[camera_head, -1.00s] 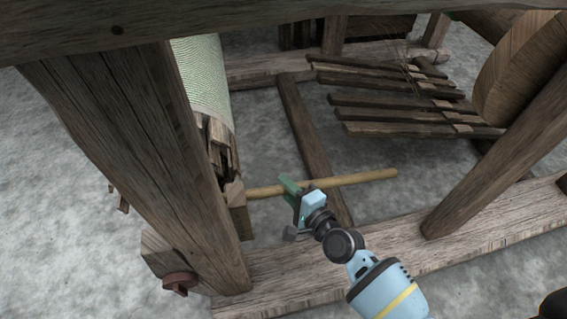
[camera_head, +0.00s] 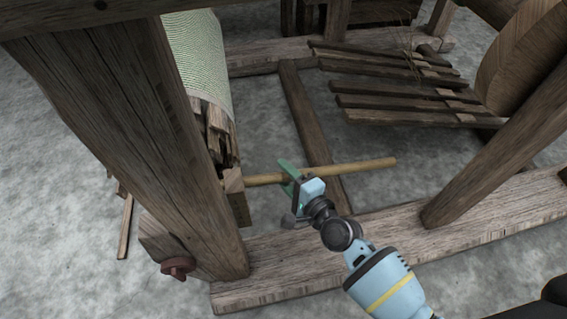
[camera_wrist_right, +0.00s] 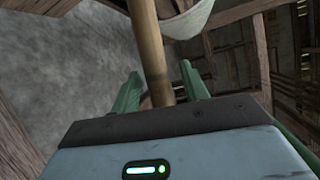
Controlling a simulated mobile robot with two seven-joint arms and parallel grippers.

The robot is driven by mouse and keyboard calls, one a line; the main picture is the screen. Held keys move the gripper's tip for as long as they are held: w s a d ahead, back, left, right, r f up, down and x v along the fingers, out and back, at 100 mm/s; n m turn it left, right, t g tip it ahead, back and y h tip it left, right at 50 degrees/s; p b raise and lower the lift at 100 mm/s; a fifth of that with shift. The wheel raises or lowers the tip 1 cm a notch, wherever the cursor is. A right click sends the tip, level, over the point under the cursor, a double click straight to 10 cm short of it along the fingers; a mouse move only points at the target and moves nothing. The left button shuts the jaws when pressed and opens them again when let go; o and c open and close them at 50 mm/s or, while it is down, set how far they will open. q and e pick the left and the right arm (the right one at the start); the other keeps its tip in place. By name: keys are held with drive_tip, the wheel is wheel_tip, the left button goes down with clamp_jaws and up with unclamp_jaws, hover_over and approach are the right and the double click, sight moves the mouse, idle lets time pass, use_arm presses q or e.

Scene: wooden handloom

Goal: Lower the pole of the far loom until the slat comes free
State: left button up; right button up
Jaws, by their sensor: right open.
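The yellowish pole (camera_head: 350,169) runs nearly level from the wooden block (camera_head: 235,182) below the cloth roll (camera_head: 195,65), its far end free to the right. My right gripper (camera_head: 293,182) is at the pole's left half, near the block. In the right wrist view the pole (camera_wrist_right: 148,45) passes between the two green fingers (camera_wrist_right: 160,88), which stand apart on either side. The gripper is open. A thin wooden slat (camera_head: 125,228) hangs steeply down left of the thick post; its upper end is hidden behind the post. My left gripper is not in view.
The thick loom post (camera_head: 130,130) stands left of my right gripper. A floor beam (camera_head: 400,235) runs below my arm, and a slanted post (camera_head: 500,150) rises at the right. Several dark treadles (camera_head: 400,100) lie behind. Grey floor is bare at the left.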

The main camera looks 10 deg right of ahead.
drive_tip(key=p+v, duration=0.2)
drive_tip(key=v, duration=0.6)
drive_tip(key=shift+a, duration=0.15)
drive_tip(key=shift+w, duration=0.1)
